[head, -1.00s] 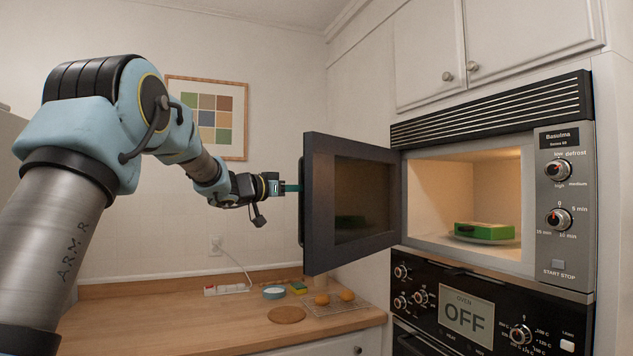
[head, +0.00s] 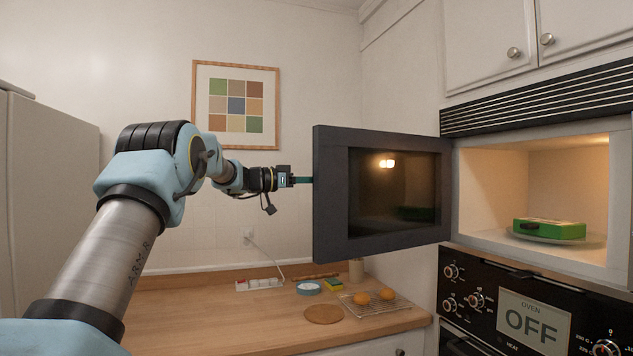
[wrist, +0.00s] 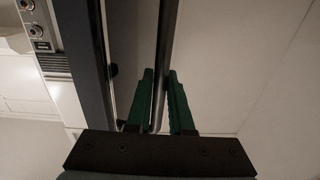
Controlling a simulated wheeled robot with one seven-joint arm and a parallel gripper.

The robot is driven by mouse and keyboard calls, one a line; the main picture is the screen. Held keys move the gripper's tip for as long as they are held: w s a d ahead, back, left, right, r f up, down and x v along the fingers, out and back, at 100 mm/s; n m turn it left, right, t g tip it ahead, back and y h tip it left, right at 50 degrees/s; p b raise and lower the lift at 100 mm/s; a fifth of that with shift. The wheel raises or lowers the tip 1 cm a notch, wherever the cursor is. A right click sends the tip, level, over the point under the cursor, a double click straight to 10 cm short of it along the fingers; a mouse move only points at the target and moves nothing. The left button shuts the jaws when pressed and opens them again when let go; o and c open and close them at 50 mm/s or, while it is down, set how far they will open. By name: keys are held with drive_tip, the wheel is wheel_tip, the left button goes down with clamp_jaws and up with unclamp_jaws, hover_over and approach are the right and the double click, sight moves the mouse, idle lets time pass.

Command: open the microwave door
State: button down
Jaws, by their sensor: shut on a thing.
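The microwave door (head: 332,200) stands wide open in the head view, swung out to the left of the lit microwave cavity (head: 480,195). A green box (head: 549,228) sits on the plate inside. My gripper (head: 304,180) is at the door's left edge, and its fingertips are partly hidden behind the door there. In the wrist view, the green fingers of my gripper (wrist: 160,100) are shut on the door's handle bar (wrist: 166,50), one finger on each side. The door's dark edge (wrist: 90,70) runs alongside the bar to the left.
Below the door is a wooden counter (head: 210,310) with a round board (head: 324,314), a blue-rimmed dish (head: 309,288) and a wire rack (head: 385,305) with two round buns. The oven panel (head: 520,312) is below the microwave. A tall grey cabinet (head: 55,200) stands at left.

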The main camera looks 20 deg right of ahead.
drive_tip(key=shift+s+r, duration=0.1)
drive_tip(key=c, duration=1.1)
unclamp_jaws()
drive_tip(key=shift+d, duration=0.1)
drive_tip(key=a+b, duration=0.1)
drive_tip(key=a, duration=0.2)
drive_tip(key=a+b, duration=0.2)
drive_tip(key=a, duration=0.2)
drive_tip(key=a+b, duration=0.1)
drive_tip(key=a, duration=0.2)
drive_tip(key=shift+w+a+b, duration=0.3)
drive_tip(key=shift+w+a, duration=0.05)
drive_tip(key=shift+a, duration=0.05)
